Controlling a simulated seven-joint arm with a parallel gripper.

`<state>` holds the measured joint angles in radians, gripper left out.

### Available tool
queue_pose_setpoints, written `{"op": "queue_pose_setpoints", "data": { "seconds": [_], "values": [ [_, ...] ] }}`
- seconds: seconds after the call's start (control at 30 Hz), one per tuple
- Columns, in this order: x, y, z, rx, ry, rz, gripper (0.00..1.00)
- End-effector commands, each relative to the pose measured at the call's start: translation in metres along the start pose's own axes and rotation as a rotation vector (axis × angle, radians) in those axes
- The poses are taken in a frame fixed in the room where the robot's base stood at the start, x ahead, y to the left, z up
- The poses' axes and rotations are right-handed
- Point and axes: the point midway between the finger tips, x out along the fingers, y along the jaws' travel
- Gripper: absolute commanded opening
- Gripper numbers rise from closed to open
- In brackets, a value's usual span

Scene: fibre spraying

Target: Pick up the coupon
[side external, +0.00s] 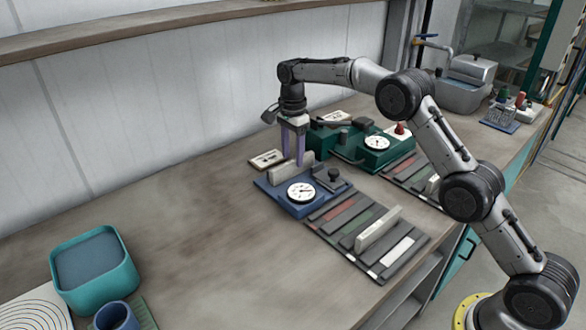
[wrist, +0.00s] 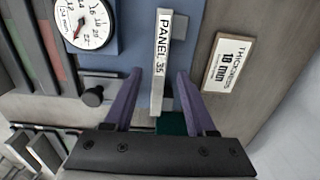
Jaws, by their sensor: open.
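A pale coupon (side external: 281,173) stands on edge on the blue gauge block (side external: 272,190). In the wrist view its top edge (wrist: 161,50) reads "PANEL 35". My gripper (side external: 294,160) points down over it with purple fingers. In the wrist view the open fingers (wrist: 159,75) lie on either side of the coupon's near part, with a gap on each side. I cannot tell how far down the fingers reach. A round dial (side external: 301,192) sits on the block. Another pale coupon (side external: 377,229) stands in the slotted rack (side external: 340,232) in front.
A thickness label plate (side external: 266,159) lies left of the block; it reads "18 mm" in the wrist view (wrist: 229,63). A green gauge device (side external: 366,150) stands close behind on the right. A teal bin (side external: 92,262) is at front left. The bench between is clear.

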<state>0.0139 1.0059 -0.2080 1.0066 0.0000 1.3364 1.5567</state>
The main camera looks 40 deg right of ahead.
Motion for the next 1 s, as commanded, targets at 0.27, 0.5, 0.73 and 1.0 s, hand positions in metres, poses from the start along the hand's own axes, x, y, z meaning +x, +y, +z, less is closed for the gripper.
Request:
{"op": "queue_pose_setpoints", "data": {
  "seconds": [0.27,0.5,0.73,1.0],
  "values": [
    [0.032,0.002,-0.001,0.0,0.0,0.001,0.56],
    [0.033,0.001,-0.001,0.0,0.0,0.001,0.56],
    [0.033,0.001,-0.001,0.0,0.0,0.001,0.17],
    [0.033,0.001,-0.001,0.0,0.0,0.0,0.0]
  ]
}}
